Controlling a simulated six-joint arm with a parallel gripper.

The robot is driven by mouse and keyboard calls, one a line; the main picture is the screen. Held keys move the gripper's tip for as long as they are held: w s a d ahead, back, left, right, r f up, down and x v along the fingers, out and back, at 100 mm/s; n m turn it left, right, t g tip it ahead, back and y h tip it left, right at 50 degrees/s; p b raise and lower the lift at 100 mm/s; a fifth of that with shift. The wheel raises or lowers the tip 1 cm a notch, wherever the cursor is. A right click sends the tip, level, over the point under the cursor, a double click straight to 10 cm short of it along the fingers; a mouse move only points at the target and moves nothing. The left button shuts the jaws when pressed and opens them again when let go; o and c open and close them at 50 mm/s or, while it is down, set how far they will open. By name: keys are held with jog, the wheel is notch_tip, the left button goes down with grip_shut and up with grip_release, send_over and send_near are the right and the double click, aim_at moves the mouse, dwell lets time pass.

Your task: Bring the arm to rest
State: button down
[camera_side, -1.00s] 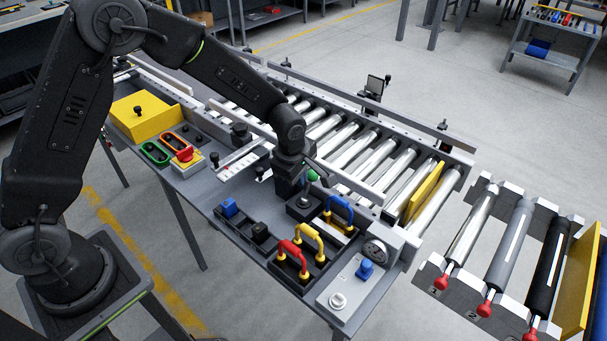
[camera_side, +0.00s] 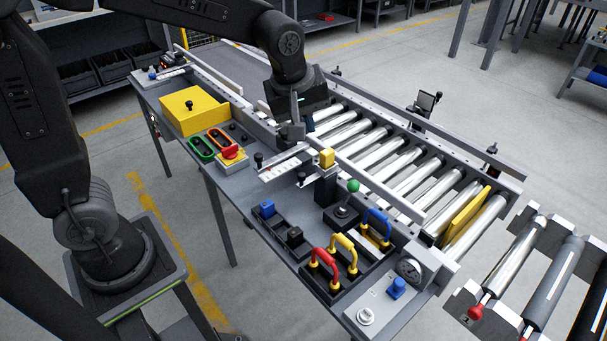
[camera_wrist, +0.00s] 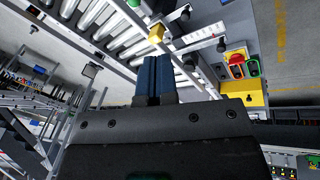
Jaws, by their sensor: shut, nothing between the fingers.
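My gripper (camera_side: 294,132) is raised above the back edge of the bench, near the roller conveyor, and holds nothing. In the wrist view my gripper (camera_wrist: 155,84) has its two dark fingers pressed together. A yellow block (camera_side: 327,158) stands on a dark post just right of my gripper in the side view. The yellow block also shows in the wrist view (camera_wrist: 156,33), just beyond the fingertips. A green-knobbed lever (camera_side: 353,186) stands to the right of the post. I cannot tell the exact gap between fingertips and bench.
The bench carries red (camera_side: 325,262), yellow (camera_side: 343,250) and blue (camera_side: 377,222) handles, a yellow box (camera_side: 194,110) and a red knob (camera_side: 230,153). The rollers (camera_side: 391,163) run behind a rail. Open floor lies in front of the bench.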

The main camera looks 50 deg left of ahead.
jog(key=s+a+r+m+t, duration=0.1)
jog(key=s+m, duration=0.5)
jog(key=s, duration=0.2)
jog(key=s+a+r+m+t, duration=0.1)
jog(key=s+r+m, duration=0.1)
jog(key=s+m, duration=0.4)
jog(key=s, duration=0.3)
jog(key=shift+s+a+r, duration=0.15)
jog(key=shift+a, duration=0.15)
